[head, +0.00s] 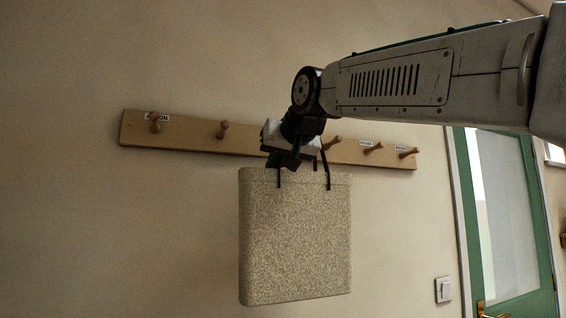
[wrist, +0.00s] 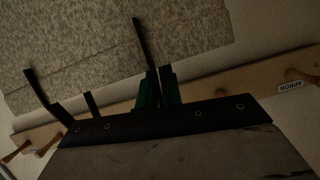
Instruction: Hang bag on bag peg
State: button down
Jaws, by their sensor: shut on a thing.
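A speckled beige bag (head: 295,240) with dark straps hangs upright below my gripper (head: 288,160) in the head view. My gripper is shut on the bag by its straps, in front of the peg rail. In the wrist view my gripper (wrist: 158,88) has its fingertips at a dark strap, and the bag (wrist: 110,50) fills the upper left. A wooden peg rail (head: 185,137) runs along the wall with several pegs. I cannot tell which peg is the bag peg; the small labels on the right are unreadable, and my gripper hides the rail's middle.
The leftmost peg (head: 155,121) has a label reading APRON, which also shows in the wrist view. A bare peg (head: 222,129) stands right of it. More pegs (head: 374,148) stick out right of my gripper. A green door (head: 510,215) and a light switch (head: 443,289) are at right.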

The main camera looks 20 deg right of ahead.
jog(key=w+r+x, duration=0.1)
jog(key=r+x, duration=0.1)
jog(key=x, duration=0.8)
jog(key=shift+d, duration=0.2)
dwell(0.7)
dwell(0.6)
jog(key=c, duration=1.5)
grip_release()
